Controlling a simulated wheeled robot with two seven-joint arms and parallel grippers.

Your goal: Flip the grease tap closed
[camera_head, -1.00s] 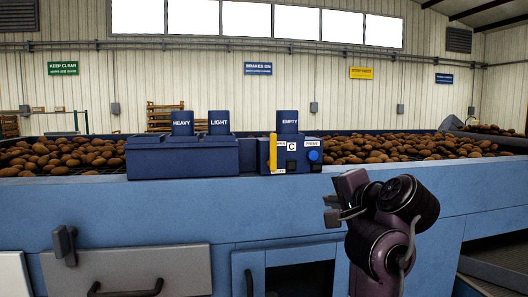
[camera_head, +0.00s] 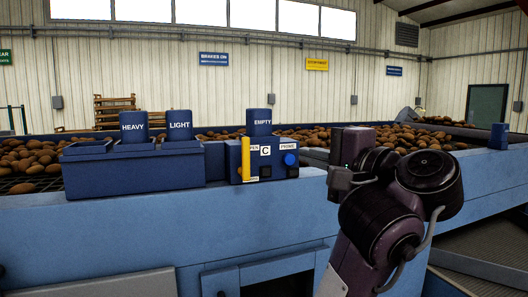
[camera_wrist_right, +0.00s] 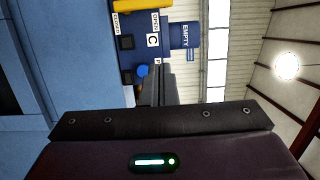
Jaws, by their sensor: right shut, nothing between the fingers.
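The grease tap's yellow lever (camera_head: 246,160) stands upright at the left of the front of a small blue box (camera_head: 277,173). An OPEN label is beside its upper end and a small label is near its lower end. The front also has a C plate (camera_head: 265,151) and a blue PRIME knob (camera_head: 290,159). My right gripper (camera_head: 338,181) is shut and empty, to the right of the box and apart from the lever. In the right wrist view the lever (camera_wrist_right: 130,4) shows at the top edge, beyond the shut fingers (camera_wrist_right: 156,88). My left gripper is not in view.
An EMPTY bin (camera_head: 263,122) stands behind the box. HEAVY (camera_head: 133,127) and LIGHT (camera_head: 180,125) bins stand to its left in a blue holder (camera_head: 130,172). Potatoes (camera_head: 30,157) lie on the grader behind. The blue ledge (camera_head: 100,215) in front of the box is clear.

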